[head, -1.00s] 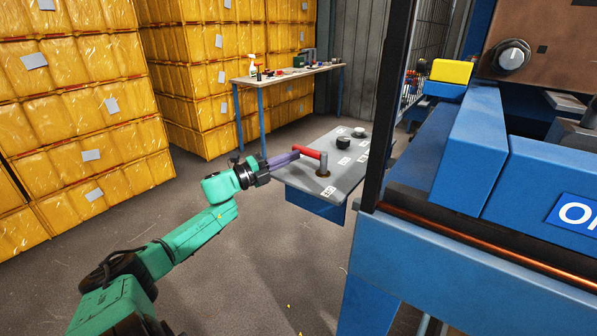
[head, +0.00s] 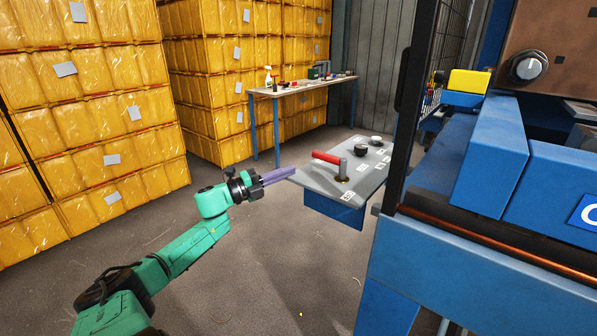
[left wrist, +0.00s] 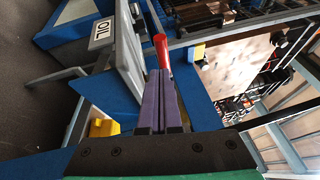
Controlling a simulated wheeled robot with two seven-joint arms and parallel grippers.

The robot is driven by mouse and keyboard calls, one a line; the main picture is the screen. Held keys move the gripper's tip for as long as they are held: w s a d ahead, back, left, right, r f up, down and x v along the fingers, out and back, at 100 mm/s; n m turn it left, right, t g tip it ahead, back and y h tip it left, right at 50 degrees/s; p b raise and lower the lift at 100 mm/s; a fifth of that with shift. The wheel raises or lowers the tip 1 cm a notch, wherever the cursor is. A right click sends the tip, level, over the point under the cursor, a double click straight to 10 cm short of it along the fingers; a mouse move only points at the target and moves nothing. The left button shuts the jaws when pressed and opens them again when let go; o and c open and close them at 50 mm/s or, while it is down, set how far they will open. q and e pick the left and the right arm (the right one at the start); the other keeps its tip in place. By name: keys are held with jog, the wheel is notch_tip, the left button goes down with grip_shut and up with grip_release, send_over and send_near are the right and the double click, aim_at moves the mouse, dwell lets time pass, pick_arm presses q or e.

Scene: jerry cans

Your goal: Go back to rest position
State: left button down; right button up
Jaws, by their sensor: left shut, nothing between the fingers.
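My left gripper (head: 279,175) has purple fingers, shut with nothing between them. It is just left of the grey control panel (head: 375,172), apart from the red-handled lever (head: 327,158) on it. In the left wrist view the purple fingers (left wrist: 161,75) lie together, pointing toward the red handle (left wrist: 162,50), with a gap between. The lever has a grey post, and its red handle points left. My right gripper is in neither view.
Blue machinery (head: 450,255) with a dark post fills the right side. Stacks of yellow wrapped cans (head: 85,100) stand on the left. A workbench (head: 300,86) with small items stands behind. The grey floor (head: 270,270) between is clear.

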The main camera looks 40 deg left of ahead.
pick_arm(q)
jog(key=s+a, duration=0.3)
jog(key=s, duration=0.1)
jog(key=shift+a+f, duration=0.2)
jog(key=shift+f, duration=0.1)
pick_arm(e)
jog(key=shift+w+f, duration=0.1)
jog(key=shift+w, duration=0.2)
